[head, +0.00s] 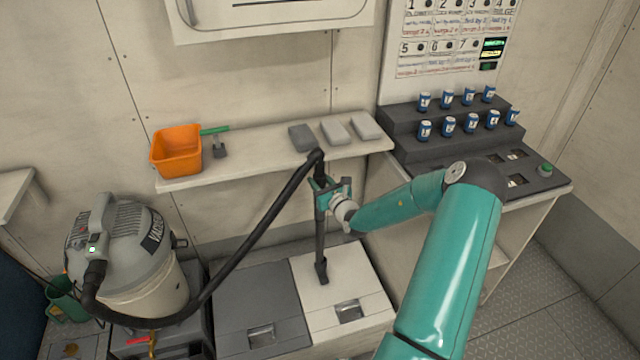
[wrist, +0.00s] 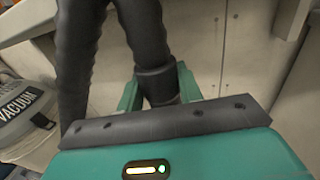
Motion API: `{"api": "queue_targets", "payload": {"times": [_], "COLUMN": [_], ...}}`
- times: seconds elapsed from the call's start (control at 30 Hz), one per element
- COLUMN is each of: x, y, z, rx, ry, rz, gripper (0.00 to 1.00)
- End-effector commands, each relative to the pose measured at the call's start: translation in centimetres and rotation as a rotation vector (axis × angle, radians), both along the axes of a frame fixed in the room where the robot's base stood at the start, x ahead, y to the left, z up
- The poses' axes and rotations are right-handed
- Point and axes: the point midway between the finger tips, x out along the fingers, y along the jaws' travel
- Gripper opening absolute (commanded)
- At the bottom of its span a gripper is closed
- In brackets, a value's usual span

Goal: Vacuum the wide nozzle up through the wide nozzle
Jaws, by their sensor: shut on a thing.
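My gripper (head: 328,192) is shut on the upper part of the dark vacuum wand (head: 320,235). The wand hangs nearly upright. At its lower end is a small dark nozzle head (head: 321,272), over the white floor hatch (head: 312,265); I cannot tell whether it touches. In the wrist view my gripper (wrist: 160,90) has a teal finger on each side of the wand's dark collar (wrist: 157,82). A black hose (head: 260,227) runs from the wand top to the grey vacuum (head: 125,240) at left. No separate wide nozzle can be made out.
The wall shelf (head: 250,160) behind the wand holds an orange bin (head: 176,150), a green-handled scraper (head: 217,142) and grey blocks (head: 335,131). A stepped console (head: 450,145) with blue cans stands right. A grey hatch (head: 255,300) adjoins the white one.

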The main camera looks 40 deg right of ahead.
Motion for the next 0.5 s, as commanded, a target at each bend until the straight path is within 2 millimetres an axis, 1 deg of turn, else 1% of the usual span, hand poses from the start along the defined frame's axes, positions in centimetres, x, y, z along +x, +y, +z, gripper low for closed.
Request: {"api": "queue_targets", "payload": {"times": [0.5], "x": [0.0], "y": [0.0], "z": [1.4], "rx": [-0.002], "ry": [-0.002], "rz": [0.001], "gripper": [0.13]}}
